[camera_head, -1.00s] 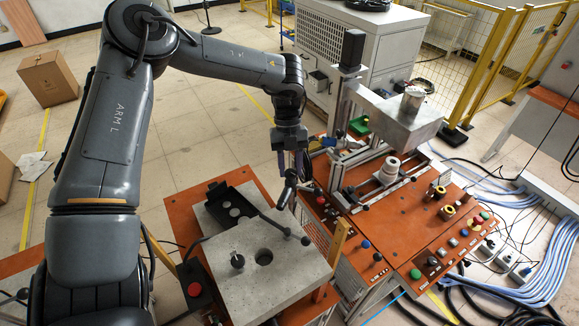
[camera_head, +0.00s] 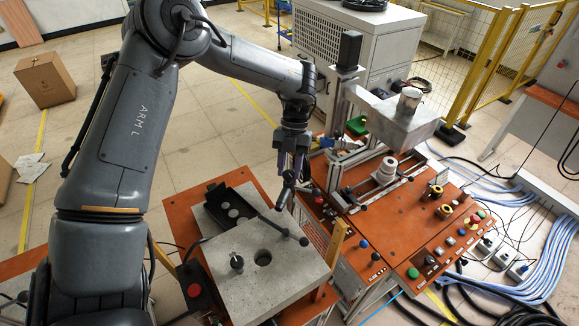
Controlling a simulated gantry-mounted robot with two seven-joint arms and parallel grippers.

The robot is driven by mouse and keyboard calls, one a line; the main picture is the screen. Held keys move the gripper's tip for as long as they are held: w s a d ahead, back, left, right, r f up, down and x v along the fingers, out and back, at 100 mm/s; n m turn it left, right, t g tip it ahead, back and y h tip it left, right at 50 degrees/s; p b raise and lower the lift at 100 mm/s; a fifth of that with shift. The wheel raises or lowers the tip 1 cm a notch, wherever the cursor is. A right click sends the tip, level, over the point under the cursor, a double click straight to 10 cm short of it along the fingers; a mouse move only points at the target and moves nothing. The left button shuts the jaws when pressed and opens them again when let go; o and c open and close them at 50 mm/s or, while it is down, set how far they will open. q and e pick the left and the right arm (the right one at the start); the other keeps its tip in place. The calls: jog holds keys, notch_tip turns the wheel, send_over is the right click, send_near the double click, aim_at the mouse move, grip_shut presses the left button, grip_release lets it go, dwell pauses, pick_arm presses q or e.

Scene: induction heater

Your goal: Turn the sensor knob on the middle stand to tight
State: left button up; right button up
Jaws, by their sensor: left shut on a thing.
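My left gripper (camera_head: 291,165) points down beside the near edge of the control table. It is shut on a small dark knob (camera_head: 288,178), which looks like the sensor knob. The fingers hide part of it, and its marking and turn angle are too small to read. A dark stem (camera_head: 284,196) slants down from the knob toward the grey block's far right corner. Which stand carries the knob is not clear from this view. My right gripper is not in view.
A grey block (camera_head: 290,277) with a hole and a dark lever (camera_head: 303,241) sits on the near orange table (camera_head: 180,209). The control table (camera_head: 400,225) with buttons, a white coil part (camera_head: 387,170) and a metal box (camera_head: 412,120) stands close right.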

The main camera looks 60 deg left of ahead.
pick_arm(q)
jog(key=o, duration=1)
jog(key=shift+o, duration=0.2)
jog(key=shift+r, duration=0.1)
jog(key=p+v, duration=0.2)
jog(key=v, duration=0.8)
jog(key=shift+r, duration=0.3)
jog(key=shift+w, duration=0.1)
